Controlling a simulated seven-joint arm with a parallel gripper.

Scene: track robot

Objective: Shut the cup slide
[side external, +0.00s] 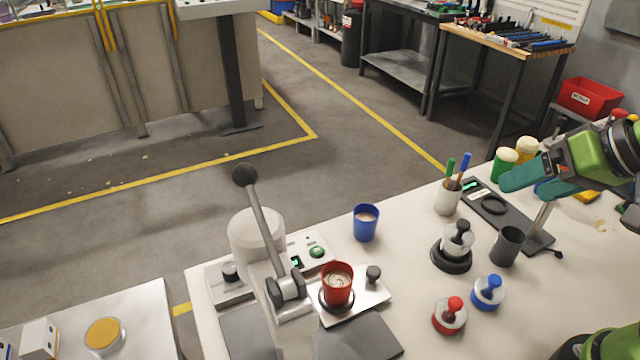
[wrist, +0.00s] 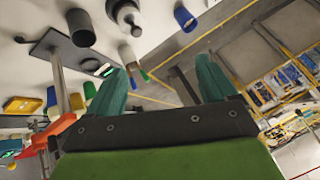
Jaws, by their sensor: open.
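The cup slide (side external: 352,308) is a pale plate sticking out to the right from the base of a grey lever press. It has a dark knob (side external: 373,273) at its back right. A red cup (side external: 338,284) with pale contents stands upright in a dark ring on the slide. My gripper (side external: 522,187) has teal fingers and is in the air at the right, far from the slide. The wrist view shows the fingers (wrist: 160,68) spread apart with nothing between them. The slide is not recognisable in that view.
The press lever (side external: 262,225) rises beside the slide. A blue cup (side external: 366,222) stands behind it. To the right are a silver weight (side external: 457,240), a dark cup (side external: 507,246), red-knobbed (side external: 449,316) and blue-knobbed (side external: 488,292) pieces, and a pen holder (side external: 448,198). Table between them is clear.

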